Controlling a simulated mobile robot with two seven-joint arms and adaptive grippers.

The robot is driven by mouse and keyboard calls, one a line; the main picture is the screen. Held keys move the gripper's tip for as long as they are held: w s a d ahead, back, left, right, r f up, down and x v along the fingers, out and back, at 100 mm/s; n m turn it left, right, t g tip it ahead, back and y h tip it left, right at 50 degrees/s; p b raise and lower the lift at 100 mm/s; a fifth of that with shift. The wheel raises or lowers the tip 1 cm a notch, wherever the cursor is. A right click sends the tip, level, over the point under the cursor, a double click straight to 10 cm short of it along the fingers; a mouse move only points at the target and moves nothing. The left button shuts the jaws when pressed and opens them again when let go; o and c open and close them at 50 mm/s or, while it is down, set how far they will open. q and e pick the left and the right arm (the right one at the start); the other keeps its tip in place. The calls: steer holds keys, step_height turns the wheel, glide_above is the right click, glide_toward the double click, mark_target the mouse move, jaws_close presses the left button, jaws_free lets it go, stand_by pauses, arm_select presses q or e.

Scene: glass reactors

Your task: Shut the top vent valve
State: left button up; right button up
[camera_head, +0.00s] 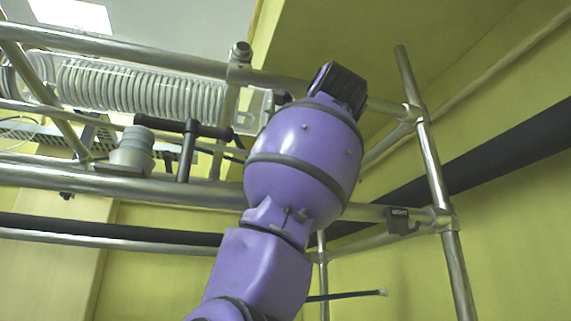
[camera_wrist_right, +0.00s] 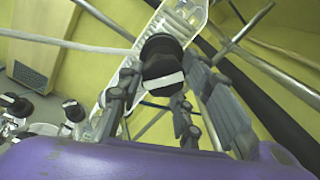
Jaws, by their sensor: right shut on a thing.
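The vent valve's black knob (camera_wrist_right: 162,62) with a pale bar across its face shows in the right wrist view, at the end of a clear glass part (camera_wrist_right: 183,18). My right gripper (camera_wrist_right: 162,82) has its dark fingers on both sides of this knob and is shut on it. In the head view my purple right arm rises through the middle and hides the gripper and the knob. Whether the valve is open or closed cannot be told. My left gripper is in neither view.
Metal frame tubes (camera_head: 440,215) surround the work area. A coiled glass condenser (camera_head: 140,88) lies at upper left, with a black T-shaped handle (camera_head: 187,130) and a grey cap (camera_head: 133,152) below it. Several black knobs (camera_wrist_right: 73,110) stand at lower left in the wrist view.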

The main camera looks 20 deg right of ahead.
steer(key=shift+w+a+f+m, duration=0.1)
steer(key=shift+m, duration=2.3)
steer(key=shift+w+a+f+m, duration=0.1)
steer(key=shift+m, duration=2.3)
steer(key=shift+r, duration=0.1)
steer(key=o, duration=1.1)
steer(key=shift+s+r, duration=0.1)
steer(key=shift+s, duration=0.05)
steer(key=shift+r, duration=0.1)
